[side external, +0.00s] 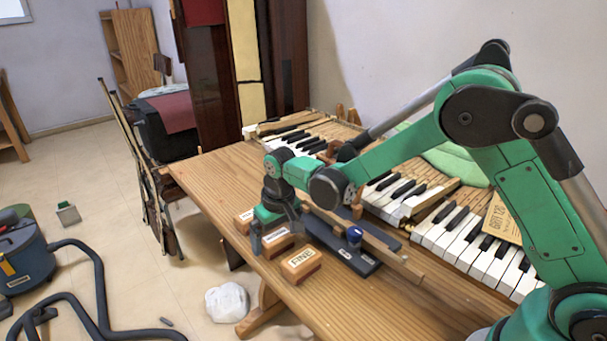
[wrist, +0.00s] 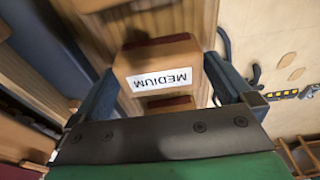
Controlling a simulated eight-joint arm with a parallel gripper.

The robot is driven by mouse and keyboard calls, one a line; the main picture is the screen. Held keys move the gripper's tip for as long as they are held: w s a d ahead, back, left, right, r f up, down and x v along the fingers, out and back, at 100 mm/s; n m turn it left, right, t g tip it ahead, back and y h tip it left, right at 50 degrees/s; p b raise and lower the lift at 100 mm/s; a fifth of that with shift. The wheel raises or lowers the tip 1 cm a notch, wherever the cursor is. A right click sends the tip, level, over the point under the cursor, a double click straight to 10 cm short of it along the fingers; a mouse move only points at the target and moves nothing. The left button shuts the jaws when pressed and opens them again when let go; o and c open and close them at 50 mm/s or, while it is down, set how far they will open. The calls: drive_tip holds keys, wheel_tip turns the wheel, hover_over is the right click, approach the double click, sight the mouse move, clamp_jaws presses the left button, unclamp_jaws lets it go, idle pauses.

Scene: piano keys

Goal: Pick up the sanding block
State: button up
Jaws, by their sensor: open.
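A wooden sanding block labelled MEDIUM (wrist: 158,65) lies between the two fingers of my gripper (wrist: 160,75) in the wrist view. The fingers stand on either side of it, open, with no clear grip on it. In the side view my gripper (side external: 276,234) is low over the table at the middle block (side external: 277,238) of a row. A block labelled FINE (side external: 301,263) lies nearer the camera, and another block (side external: 242,220) lies on the far side, partly hidden by my gripper.
The wooden table (side external: 215,175) is clear to the left of the blocks. A dark board (side external: 345,250) with a blue-topped item (side external: 354,235) and a long wooden strip (side external: 380,252) lie to the right. Piano keys (side external: 455,235) run behind them. The table's front edge is close to the blocks.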

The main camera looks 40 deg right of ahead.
sight(276, 235)
drive_tip(key=shift+f, duration=0.2)
drive_tip(key=c, duration=1)
drive_tip(key=shift+o, duration=0.2)
drive_tip(key=shift+r, duration=0.15)
wheel_tip(276, 235, up, 20)
